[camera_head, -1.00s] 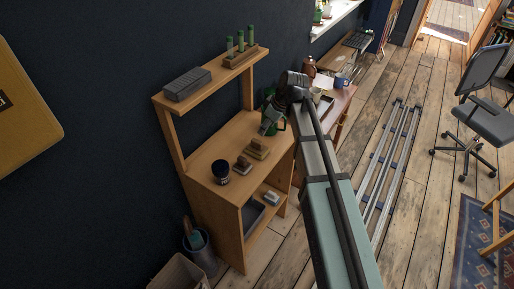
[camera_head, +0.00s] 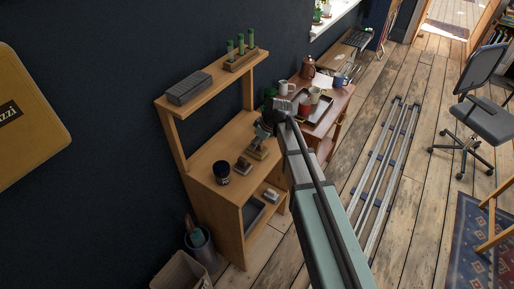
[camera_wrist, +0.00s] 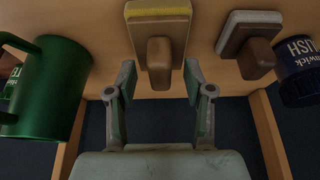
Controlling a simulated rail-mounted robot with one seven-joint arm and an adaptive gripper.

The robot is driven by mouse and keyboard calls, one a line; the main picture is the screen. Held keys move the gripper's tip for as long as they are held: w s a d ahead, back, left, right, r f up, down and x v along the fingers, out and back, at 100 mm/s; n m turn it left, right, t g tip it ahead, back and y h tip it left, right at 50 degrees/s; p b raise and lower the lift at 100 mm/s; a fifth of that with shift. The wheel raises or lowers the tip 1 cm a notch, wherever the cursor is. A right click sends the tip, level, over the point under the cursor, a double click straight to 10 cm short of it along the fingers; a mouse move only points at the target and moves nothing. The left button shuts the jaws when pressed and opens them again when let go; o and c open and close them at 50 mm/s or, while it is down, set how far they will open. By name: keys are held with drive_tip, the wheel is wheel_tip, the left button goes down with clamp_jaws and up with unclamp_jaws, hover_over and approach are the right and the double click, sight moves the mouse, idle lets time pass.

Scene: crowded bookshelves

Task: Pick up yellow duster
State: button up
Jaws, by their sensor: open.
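The yellow duster (camera_wrist: 160,28) is a wooden block with a yellow edge and a brown handle, lying on the shelf's middle board. In the wrist view its handle is just beyond and between the fingertips of my gripper (camera_wrist: 159,72). My gripper is open, with nothing held. In the head view my gripper (camera_head: 262,133) is directly above the duster (camera_head: 258,152) and hides part of it. Whether the fingers touch it cannot be told.
A green mug (camera_wrist: 48,88) is to the left. The upper board (camera_head: 213,82) overhangs the back, holding a grey box (camera_head: 188,87).

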drive_tip(key=shift+a+f, duration=0.1)
drive_tip(key=shift+f, duration=0.2)
clamp_jaws()
wheel_tip(320, 180, up, 20)
drive_tip(key=b, duration=0.4)
idle(0.5)
